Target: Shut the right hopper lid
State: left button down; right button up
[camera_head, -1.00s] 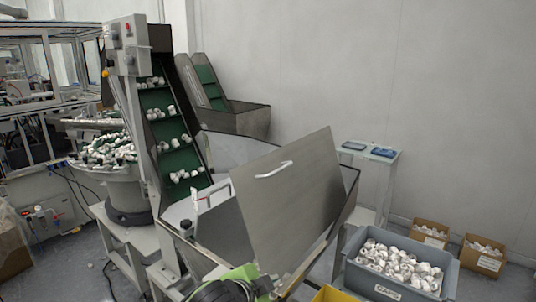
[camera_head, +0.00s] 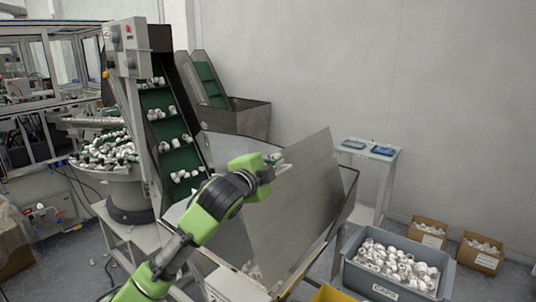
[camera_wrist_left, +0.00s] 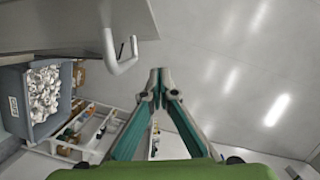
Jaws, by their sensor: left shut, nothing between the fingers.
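The right hopper lid (camera_head: 305,200) is a large grey metal panel, raised and tilted above the hopper (camera_head: 345,210). Its white handle, near the upper left of the panel, is mostly hidden by my left gripper in the head view. In the left wrist view the handle (camera_wrist_left: 120,56) hangs from the lid (camera_wrist_left: 60,25), just left of the fingertips. My left gripper (camera_head: 274,160) is at the lid's upper left part, beside the handle. In the wrist view its fingers (camera_wrist_left: 160,73) are together and empty. My right gripper is not in view.
A grey bin of white caps (camera_head: 355,280) stands right of the hopper, with a yellow bin (camera_head: 330,294) beside it. Cardboard boxes (camera_head: 480,260) and a small side table (camera_head: 385,157) are further right. A green conveyor (camera_head: 165,128) rises behind the hopper on the left.

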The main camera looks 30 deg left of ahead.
pick_arm(q)
jog(key=w, duration=0.2)
jog(key=p, duration=0.1)
jog(key=shift+w+a, duration=0.25)
jog(key=shift+w, duration=0.15)
jog(key=a, duration=0.1)
jog(key=a+f, duration=0.1)
jog(key=a+p, duration=0.1)
jog(key=shift+a+f, duration=0.1)
jog(key=shift+f, duration=0.15)
jog(key=shift+s+a, duration=0.1)
jog(key=shift+a, duration=0.15)
jog(key=shift+f, duration=0.1)
jog(key=shift+d, duration=0.1)
